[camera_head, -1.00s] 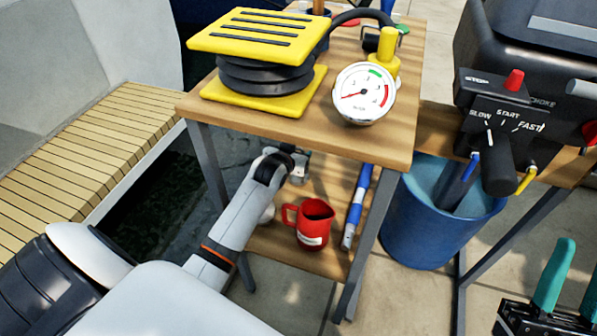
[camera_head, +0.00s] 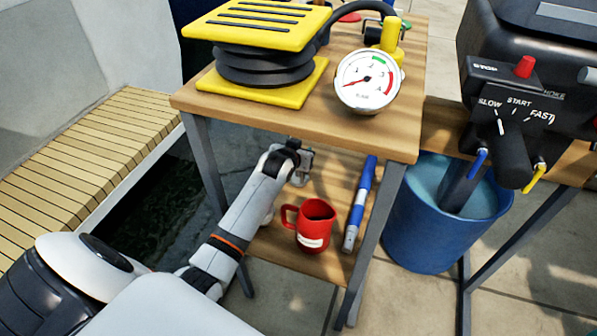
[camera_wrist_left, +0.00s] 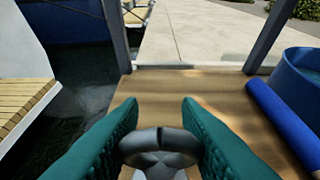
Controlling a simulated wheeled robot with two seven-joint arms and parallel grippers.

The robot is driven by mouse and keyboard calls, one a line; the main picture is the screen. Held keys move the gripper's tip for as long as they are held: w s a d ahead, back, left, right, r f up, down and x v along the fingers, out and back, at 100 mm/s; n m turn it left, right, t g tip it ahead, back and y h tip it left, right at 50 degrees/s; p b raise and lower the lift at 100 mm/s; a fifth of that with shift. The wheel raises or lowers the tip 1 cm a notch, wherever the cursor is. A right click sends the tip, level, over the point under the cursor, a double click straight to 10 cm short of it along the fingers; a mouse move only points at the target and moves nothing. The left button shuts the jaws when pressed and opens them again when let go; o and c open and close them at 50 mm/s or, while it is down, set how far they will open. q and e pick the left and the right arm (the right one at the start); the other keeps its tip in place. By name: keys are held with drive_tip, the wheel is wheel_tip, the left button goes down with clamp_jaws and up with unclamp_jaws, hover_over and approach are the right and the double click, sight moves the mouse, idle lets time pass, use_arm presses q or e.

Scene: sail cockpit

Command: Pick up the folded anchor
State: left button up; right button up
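My left gripper (camera_wrist_left: 160,108) is low over the shelf, with its teal fingers apart and pointing forward. A grey metal piece, likely the folded anchor (camera_wrist_left: 160,143), fills the space between the fingers, with its rounded top showing. I cannot tell whether both fingers press on it. In the head view the gripper is mostly hidden behind the arm's end, and grey metal, likely the anchor (camera_head: 299,172), shows beside it under the tabletop. My right gripper is not in view.
A red pitcher (camera_head: 315,226) and a blue tube (camera_head: 361,202) are on the same shelf (camera_head: 290,262). The table top (camera_head: 345,135) overhangs them, bearing a yellow bellows pump (camera_head: 262,58) and gauge (camera_head: 368,82). A blue bucket (camera_head: 428,232) stands right.

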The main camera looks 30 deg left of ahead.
use_arm(q)
clamp_jaws()
idle(1.0)
drive_tip(key=shift+r, duration=0.15)
